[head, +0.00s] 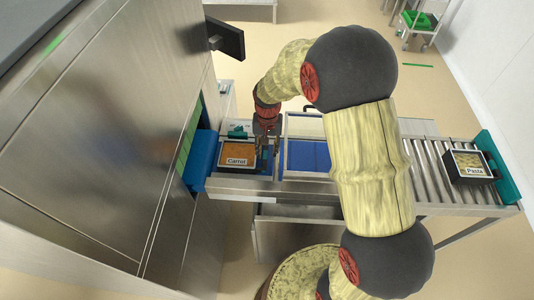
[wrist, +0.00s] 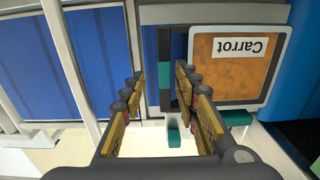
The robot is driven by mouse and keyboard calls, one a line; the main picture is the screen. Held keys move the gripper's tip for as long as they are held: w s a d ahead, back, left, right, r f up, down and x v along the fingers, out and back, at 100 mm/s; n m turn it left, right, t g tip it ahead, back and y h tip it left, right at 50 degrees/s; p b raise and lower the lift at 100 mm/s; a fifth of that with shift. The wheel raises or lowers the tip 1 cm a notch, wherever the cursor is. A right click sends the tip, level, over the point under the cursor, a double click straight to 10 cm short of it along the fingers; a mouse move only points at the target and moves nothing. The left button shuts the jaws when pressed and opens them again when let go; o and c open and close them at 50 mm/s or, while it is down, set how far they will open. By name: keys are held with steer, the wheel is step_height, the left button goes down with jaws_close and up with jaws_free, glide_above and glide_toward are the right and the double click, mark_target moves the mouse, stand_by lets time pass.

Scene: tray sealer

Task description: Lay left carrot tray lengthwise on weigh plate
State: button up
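The carrot tray (head: 237,164), filled with orange and labelled "Carrot", lies at the left end of the line, beside the machine opening. It also shows at the upper right of the wrist view (wrist: 240,99). My gripper (head: 267,152) points down just right of this tray. In the wrist view, my gripper (wrist: 158,75) has its fingers apart with nothing held between them; one finger is close to the tray's edge, and contact cannot be told. A blue framed surface (head: 308,156), perhaps the weigh plate, is right of the gripper and looks empty.
A black tray labelled "Pasta" (head: 467,165) sits on the rollers (head: 430,170) at the right, near a teal guide (head: 497,165). A blue curtain-like part (head: 200,160) borders the machine opening. A dark screen (head: 227,38) juts out above the line.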

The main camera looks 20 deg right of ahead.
steer(key=s+r+n+t, duration=0.1)
steer(key=s+r, duration=0.4)
steer(key=r, duration=0.7)
steer(key=s+r+n+t, duration=0.15)
steer(key=s+r, duration=0.35)
steer(key=r, duration=0.6)
steer(key=s+r+n+t, duration=0.1)
steer(key=s+r, duration=0.1)
steer(key=s, duration=0.5)
steer(key=s+r+n+t, duration=0.1)
steer(key=s+r+t, duration=0.1)
steer(key=s, duration=0.5)
steer(key=shift+p+v, duration=0.3)
steer(key=shift+v, duration=0.5)
steer(key=shift+w+r, duration=0.1)
steer(key=shift+w, duration=0.05)
step_height(320, 180, down, 10)
steer(key=b, duration=0.9)
steer(key=shift+r+b, duration=0.25)
steer(key=shift+b, duration=0.05)
steer(key=c, duration=0.4)
